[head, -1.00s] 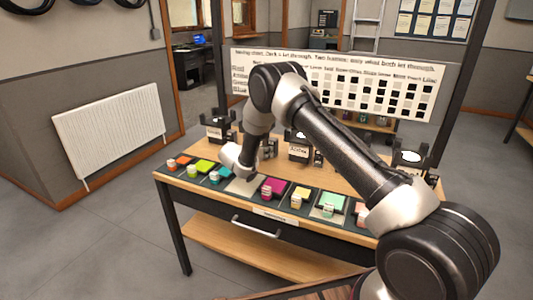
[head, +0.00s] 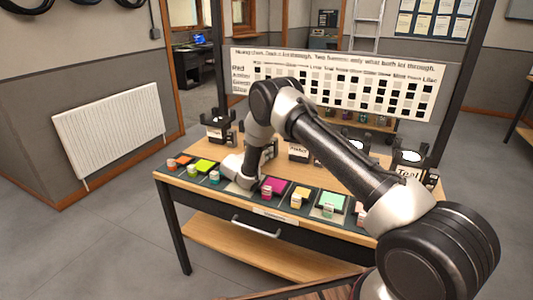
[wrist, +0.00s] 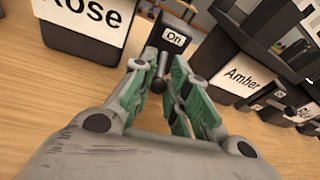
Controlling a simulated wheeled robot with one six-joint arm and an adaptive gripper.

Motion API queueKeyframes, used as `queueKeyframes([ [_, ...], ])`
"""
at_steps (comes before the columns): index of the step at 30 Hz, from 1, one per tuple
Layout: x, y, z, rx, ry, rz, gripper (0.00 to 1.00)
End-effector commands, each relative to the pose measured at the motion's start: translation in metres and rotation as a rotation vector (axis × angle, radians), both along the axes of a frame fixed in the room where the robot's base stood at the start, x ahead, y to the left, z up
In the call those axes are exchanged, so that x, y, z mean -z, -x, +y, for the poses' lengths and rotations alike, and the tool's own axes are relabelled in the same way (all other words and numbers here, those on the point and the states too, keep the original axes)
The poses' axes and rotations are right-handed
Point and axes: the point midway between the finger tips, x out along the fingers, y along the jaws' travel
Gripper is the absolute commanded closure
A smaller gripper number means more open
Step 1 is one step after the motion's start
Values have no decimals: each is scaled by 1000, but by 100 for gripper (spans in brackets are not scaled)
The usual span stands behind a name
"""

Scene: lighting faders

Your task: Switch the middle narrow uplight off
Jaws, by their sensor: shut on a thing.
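In the wrist view a black switch (wrist: 172,40) with an "On" label stands on the wooden table, between a black lamp body marked "Rose" (wrist: 88,22) and another marked "Amber" (wrist: 232,65). In the head view my wrist is low over the table's front left part, and the fingers are hidden there.
Coloured gel samples, such as a magenta one (head: 273,187), line the table's front edge. A lamp marked "Teal" (head: 408,170) stands at the right. A printed chart (head: 340,82) stands behind. Smaller labelled black parts sit beside Amber.

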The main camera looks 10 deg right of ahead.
Motion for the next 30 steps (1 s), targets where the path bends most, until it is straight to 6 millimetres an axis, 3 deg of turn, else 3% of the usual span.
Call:
queueKeyframes([
  [8,1,0,0,0,3,-5,100],
  [9,1,0,-1,0,3,-5,76],
  [10,1,0,0,0,3,-5,71],
  [22,-1,4,4,-2,2,-4,70],
  [30,-13,41,41,-5,3,-5,70],
])
